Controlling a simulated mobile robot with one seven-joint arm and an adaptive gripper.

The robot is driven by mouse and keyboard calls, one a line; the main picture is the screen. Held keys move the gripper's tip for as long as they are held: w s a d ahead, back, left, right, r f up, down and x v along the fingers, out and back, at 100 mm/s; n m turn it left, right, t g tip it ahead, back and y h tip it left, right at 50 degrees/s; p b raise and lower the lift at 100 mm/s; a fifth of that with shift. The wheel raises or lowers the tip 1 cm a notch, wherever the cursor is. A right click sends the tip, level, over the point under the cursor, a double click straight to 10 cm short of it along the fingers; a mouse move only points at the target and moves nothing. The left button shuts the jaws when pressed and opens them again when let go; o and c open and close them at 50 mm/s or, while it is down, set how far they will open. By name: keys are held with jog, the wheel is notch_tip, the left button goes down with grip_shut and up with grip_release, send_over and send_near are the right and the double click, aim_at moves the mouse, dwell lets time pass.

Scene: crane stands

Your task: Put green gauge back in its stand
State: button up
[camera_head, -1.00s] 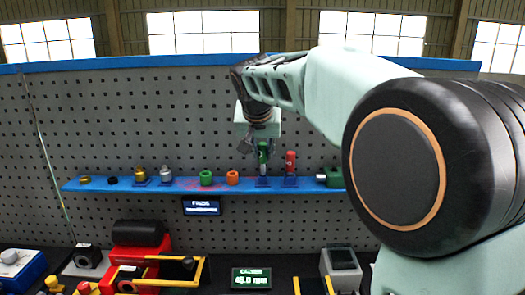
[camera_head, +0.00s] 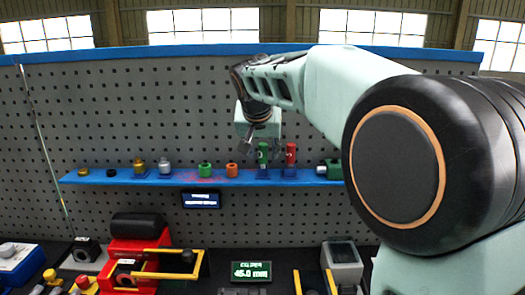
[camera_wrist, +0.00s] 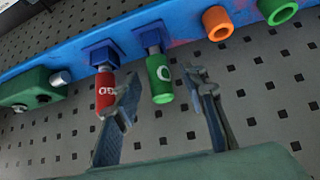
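The green gauge (camera_head: 263,154) stands upright on the blue shelf, beside the red gauge (camera_head: 291,154). In the wrist view, the green gauge (camera_wrist: 160,80) has a white ring mark, and its silver shaft runs into a blue stand (camera_wrist: 150,37). The lowest part of the shaft is hidden inside the stand. My gripper (camera_head: 259,150) is above the shelf at the green gauge. In the wrist view, my gripper (camera_wrist: 165,97) is open, with one finger on each side of the green gauge and gaps between.
The red gauge's stand (camera_wrist: 101,54) is close beside the left finger. An orange ring (camera_wrist: 217,22) and a green ring (camera_wrist: 277,10) lie along the blue shelf (camera_head: 105,177). A dark green block (camera_wrist: 27,88) is at the other side. Pegboard stands behind.

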aim_at(262, 149)
jog(key=shift+p+v, duration=0.55)
jog(key=shift+v, duration=1.95)
